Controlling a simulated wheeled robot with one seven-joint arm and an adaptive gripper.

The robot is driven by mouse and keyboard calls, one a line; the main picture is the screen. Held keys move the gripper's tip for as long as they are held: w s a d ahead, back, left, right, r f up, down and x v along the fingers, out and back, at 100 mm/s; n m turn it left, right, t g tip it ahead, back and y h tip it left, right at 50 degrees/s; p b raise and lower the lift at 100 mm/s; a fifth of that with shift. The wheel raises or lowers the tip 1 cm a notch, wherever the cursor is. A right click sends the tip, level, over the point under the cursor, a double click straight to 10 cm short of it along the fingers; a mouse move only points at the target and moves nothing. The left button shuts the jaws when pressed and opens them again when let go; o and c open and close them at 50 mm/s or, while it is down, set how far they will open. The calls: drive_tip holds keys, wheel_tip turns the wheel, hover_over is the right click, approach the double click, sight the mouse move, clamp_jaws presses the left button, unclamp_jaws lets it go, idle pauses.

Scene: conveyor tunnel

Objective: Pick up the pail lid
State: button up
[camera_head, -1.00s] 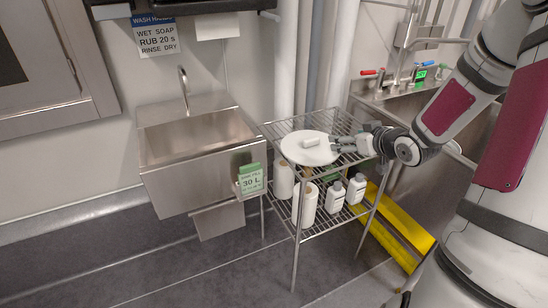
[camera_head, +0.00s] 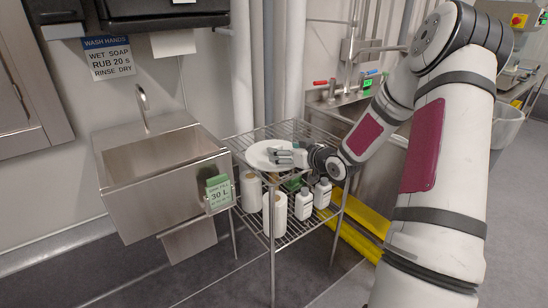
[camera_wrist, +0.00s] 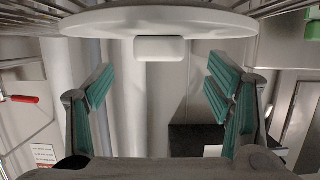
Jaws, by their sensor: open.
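The pail lid (camera_head: 258,154) is a white disc lying on the top wire shelf of the rack in the head view. In the wrist view the lid (camera_wrist: 90,24) spans the top of the picture, with its white block handle (camera_wrist: 160,48) at the middle. My gripper (camera_head: 284,156) is over the lid's right part in the head view, and it hides the handle there. In the wrist view my gripper (camera_wrist: 158,90) is open, with its teal-padded fingers spread wide to either side of the handle. Neither finger visibly touches it.
The wire rack (camera_head: 272,232) holds white paper rolls (camera_head: 275,214) and white bottles (camera_head: 322,193) on its lower shelf. A steel sink (camera_head: 165,165) with a green 30 L sign (camera_head: 219,192) stands to the left. A yellow barrier (camera_head: 360,243) lies behind the rack.

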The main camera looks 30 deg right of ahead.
sight(277, 147)
drive_tip(key=b+x, duration=0.1)
drive_tip(key=x, duration=0.4)
drive_tip(key=shift+d, duration=0.1)
drive_tip(key=shift+r, duration=0.1)
drive_tip(key=shift+c, duration=0.3)
drive_tip(key=c, duration=1.3)
drive_tip(key=shift+r, duration=0.65)
wheel_tip(277, 147, up, 2)
drive_tip(key=shift+r+p, duration=0.25)
drive_tip(key=shift+p, duration=0.35)
drive_tip(key=s+f+p+v, duration=0.1)
drive_tip(key=f+p+v, duration=0.2)
drive_tip(key=v, duration=1.2)
drive_tip(key=shift+s, duration=0.3)
